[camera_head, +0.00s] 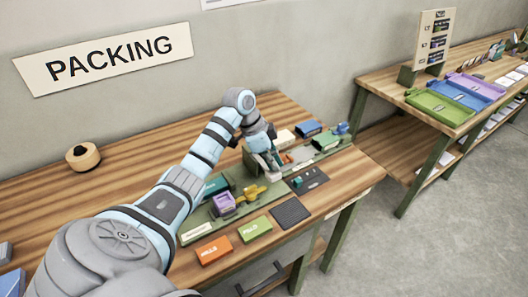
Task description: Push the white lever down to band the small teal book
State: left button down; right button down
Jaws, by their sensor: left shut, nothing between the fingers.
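My left arm reaches over the packing table, and its gripper (272,165) is shut and empty. It points down at the green fixture (236,215), near the dark panel. The white lever is not clearly distinguishable; pale parts show around the fingertips, and I cannot tell whether they touch a lever. A teal block (216,185), possibly the small teal book, lies left of the gripper beside my arm. A smaller teal piece (297,182) sits on the dark panel (308,180). My right gripper is out of view.
A purple box (223,203) and a yellow piece (251,192) stand on the fixture. Orange (213,250) and green (255,229) labelled blocks and a dark mat (290,212) line the front. A tape roll (82,156) is at the back left. Coloured trays (440,107) occupy another table.

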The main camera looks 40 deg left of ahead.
pick_arm(q)
jog(key=shift+f+b, duration=0.65)
jog(key=shift+f, duration=0.95)
jog(key=shift+r, duration=0.1)
notch_tip(320, 180, up, 9)
jog(key=p, duration=1)
dwell(0.3)
